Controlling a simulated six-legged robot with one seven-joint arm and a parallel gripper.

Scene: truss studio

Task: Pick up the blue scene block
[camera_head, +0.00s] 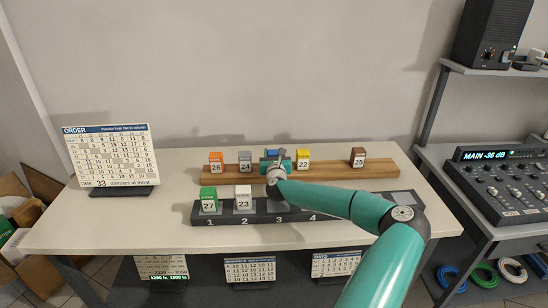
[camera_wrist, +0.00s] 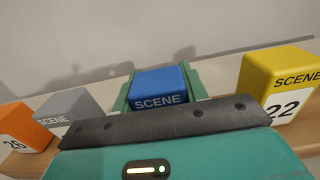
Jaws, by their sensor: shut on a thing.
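The blue scene block (camera_wrist: 160,88) shows in the wrist view between the green fingers of my gripper (camera_wrist: 161,84), its "SCENE" top towards the camera. My gripper is shut on it. In the head view my gripper (camera_head: 274,163) is over the wooden plank (camera_head: 335,172), between the grey and yellow blocks, and only a bit of the blue block (camera_head: 271,152) shows past it. The block's lower part is hidden, so I cannot tell if it still touches the plank.
On the plank stand orange 26 (camera_head: 216,162), grey 24 (camera_head: 245,162), yellow 22 (camera_head: 303,159) and brown 25 (camera_head: 358,157) blocks. In front, a dark numbered rack (camera_head: 335,207) holds green 27 (camera_head: 208,199) and white 23 (camera_head: 243,198). An order board (camera_head: 110,155) stands left.

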